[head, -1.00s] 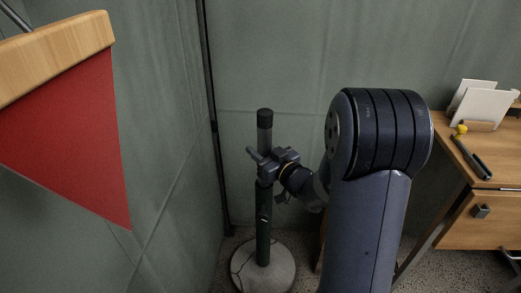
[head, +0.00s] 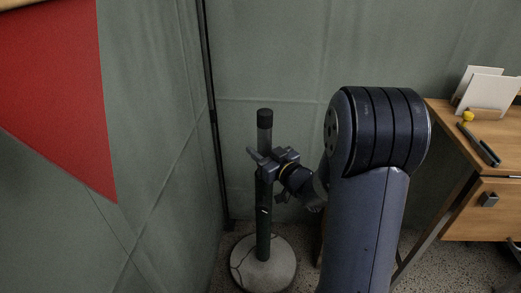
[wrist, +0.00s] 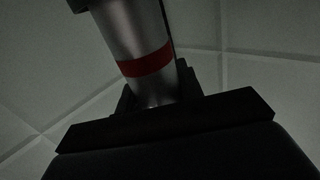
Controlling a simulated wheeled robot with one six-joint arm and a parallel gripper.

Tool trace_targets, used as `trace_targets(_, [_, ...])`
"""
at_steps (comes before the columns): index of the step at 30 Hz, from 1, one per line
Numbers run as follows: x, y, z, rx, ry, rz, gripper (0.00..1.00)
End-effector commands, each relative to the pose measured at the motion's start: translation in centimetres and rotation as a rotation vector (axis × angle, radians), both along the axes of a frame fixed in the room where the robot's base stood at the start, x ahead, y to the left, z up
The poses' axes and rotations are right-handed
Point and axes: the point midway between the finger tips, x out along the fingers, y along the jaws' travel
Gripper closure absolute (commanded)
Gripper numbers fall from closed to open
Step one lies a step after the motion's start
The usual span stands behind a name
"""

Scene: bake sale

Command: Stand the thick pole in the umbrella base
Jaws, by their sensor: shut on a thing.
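The thick pole (head: 265,145) is upright, grey with a black cap at its top. My gripper (head: 266,167) is shut around it, below the cap. The wrist view shows the pole (wrist: 125,30) as a silvery tube with a red band, leading down into my jaws. The umbrella base (head: 284,262) is a round, pale disc on the floor with thin dark lines. A dark green length runs from below my gripper down to the disc's middle. I cannot tell whether this is pole or base tube, or whether the pole's lower end is seated.
Grey-green wall panels (head: 300,45) stand close behind and to the left. A red pennant (head: 55,95) hangs at upper left. A wooden desk (head: 450,125) with a drawer, white cards (head: 482,92) and a dark pen-like item (head: 480,145) stands at right.

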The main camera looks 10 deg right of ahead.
Motion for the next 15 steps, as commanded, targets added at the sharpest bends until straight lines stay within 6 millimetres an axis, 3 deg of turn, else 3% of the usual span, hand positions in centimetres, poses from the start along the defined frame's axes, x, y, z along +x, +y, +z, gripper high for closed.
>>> trace_targets(14, [0.02, 0.00, 0.08, 0.000, -0.002, 0.000, 1.00])
trace_targets(15, [0.02, 0.00, 0.08, 0.000, -0.002, 0.000, 0.63])
